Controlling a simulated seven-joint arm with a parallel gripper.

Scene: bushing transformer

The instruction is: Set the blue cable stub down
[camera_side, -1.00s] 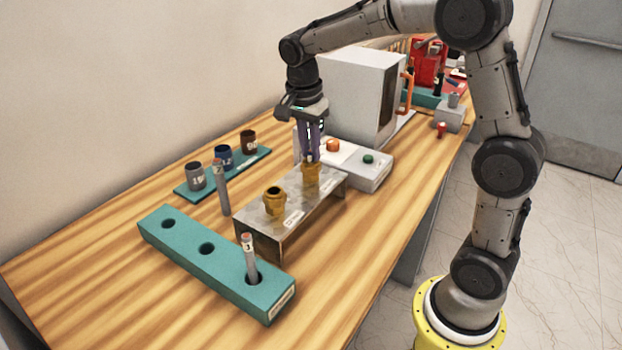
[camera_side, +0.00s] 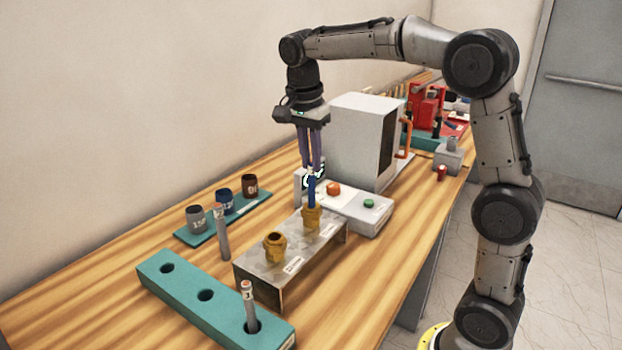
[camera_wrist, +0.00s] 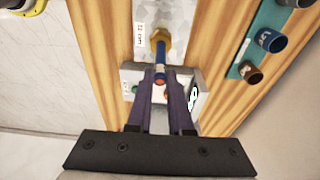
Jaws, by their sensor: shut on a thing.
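The blue cable stub (camera_side: 311,190) stands upright between the fingertips of my gripper (camera_side: 311,170), which is shut on its upper end. In the wrist view the stub (camera_wrist: 160,63) shows between the purple fingers of my gripper (camera_wrist: 160,78), with a reddish tip facing the camera. The stub's lower end meets the mouth of the right brass bushing (camera_side: 311,218) on the metal stand. I cannot tell whether that end is still inside the bushing or just above it.
The left bushing (camera_side: 274,247) is empty on the stand (camera_side: 262,278). A teal block (camera_side: 185,293) has two empty holes and holds a grey stub (camera_side: 249,307). Another grey stub (camera_side: 222,235) stands near three numbered cups (camera_side: 224,199). A button box (camera_side: 365,210) sits close behind the bushing.

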